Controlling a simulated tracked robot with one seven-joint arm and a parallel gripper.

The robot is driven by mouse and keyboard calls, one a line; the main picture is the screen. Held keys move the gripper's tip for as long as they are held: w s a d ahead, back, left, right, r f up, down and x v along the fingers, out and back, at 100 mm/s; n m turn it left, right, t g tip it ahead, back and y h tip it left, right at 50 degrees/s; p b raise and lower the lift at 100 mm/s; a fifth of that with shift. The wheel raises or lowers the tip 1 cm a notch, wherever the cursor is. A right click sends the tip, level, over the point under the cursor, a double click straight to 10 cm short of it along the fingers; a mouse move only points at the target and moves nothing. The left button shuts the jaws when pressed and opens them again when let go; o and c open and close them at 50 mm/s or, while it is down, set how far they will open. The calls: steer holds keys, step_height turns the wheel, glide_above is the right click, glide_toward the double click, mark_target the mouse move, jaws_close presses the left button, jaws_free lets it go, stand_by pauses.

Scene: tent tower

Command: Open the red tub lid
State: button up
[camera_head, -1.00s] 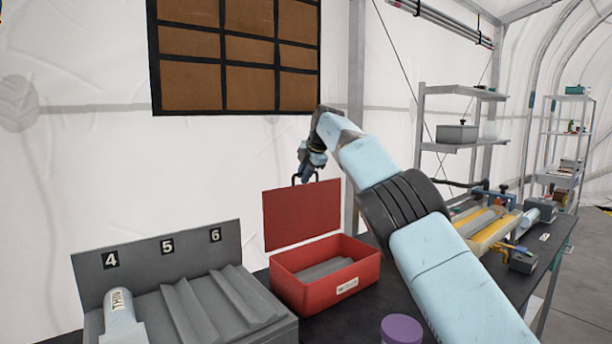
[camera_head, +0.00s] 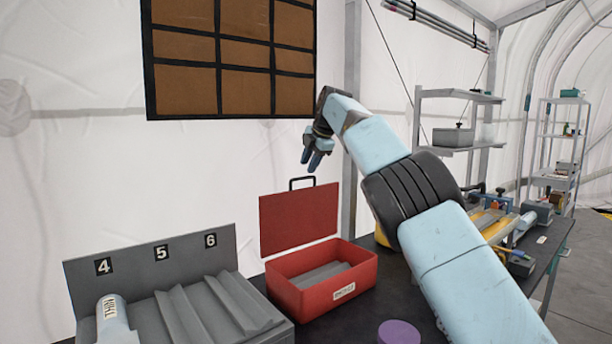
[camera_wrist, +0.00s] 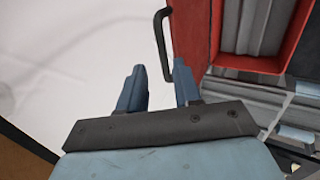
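The red tub (camera_head: 325,285) stands on the dark bench with its lid (camera_head: 298,217) raised upright at the back. Grey ridged material shows inside the tub. The lid's black handle (camera_head: 302,181) sticks up from its top edge and is free of my gripper. My gripper (camera_head: 313,163) is above the lid, slightly right of the handle, with fingers pointing down. In the wrist view my gripper (camera_wrist: 160,80) has its two fingers apart with nothing between them. The handle (camera_wrist: 162,45) shows just beyond the fingertips, beside the red lid (camera_wrist: 190,35).
A grey rack (camera_head: 225,310) with slots numbered 4, 5 and 6 stands left of the tub, holding a white-and-blue cylinder (camera_head: 115,322). A purple round object (camera_head: 399,333) is in front of the tub. Tools and shelves (camera_head: 455,135) stand to the right.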

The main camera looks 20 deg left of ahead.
steer(key=v, duration=0.6)
steer(key=shift+s+r, duration=0.2)
steer(key=shift+s, duration=0.05)
